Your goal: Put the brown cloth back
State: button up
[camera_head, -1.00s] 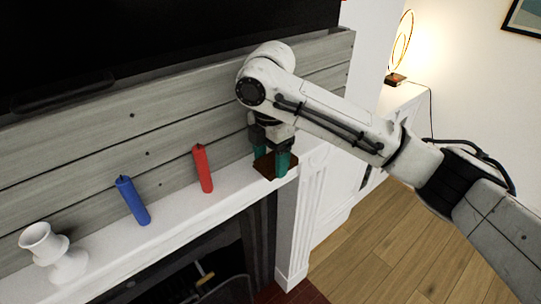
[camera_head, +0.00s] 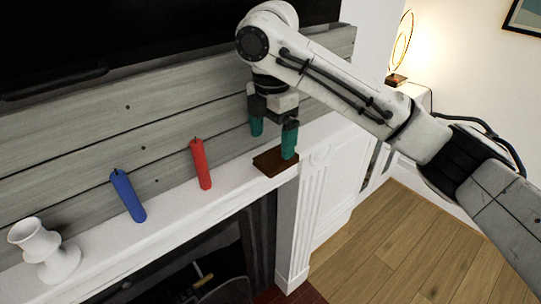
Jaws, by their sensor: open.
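The brown cloth (camera_head: 270,163) is a small, flat, folded-looking dark brown piece. It lies on the right end of the white mantel shelf (camera_head: 228,193), close to the corner. My gripper (camera_head: 273,141) points down above the cloth with its two green-tipped fingers spread apart and nothing between them. The right fingertip overlaps the cloth's right part in the picture; I cannot tell whether it touches. The left fingertip is above and behind the cloth, in front of the grey boards.
Grey boards (camera_head: 100,140) and a black screen (camera_head: 120,35) rise behind. A lamp (camera_head: 400,50) stands at the back right.

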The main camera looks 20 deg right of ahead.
aim_at(272, 158)
notch_tip(272, 158, up, 6)
jog(key=shift+f, duration=0.15)
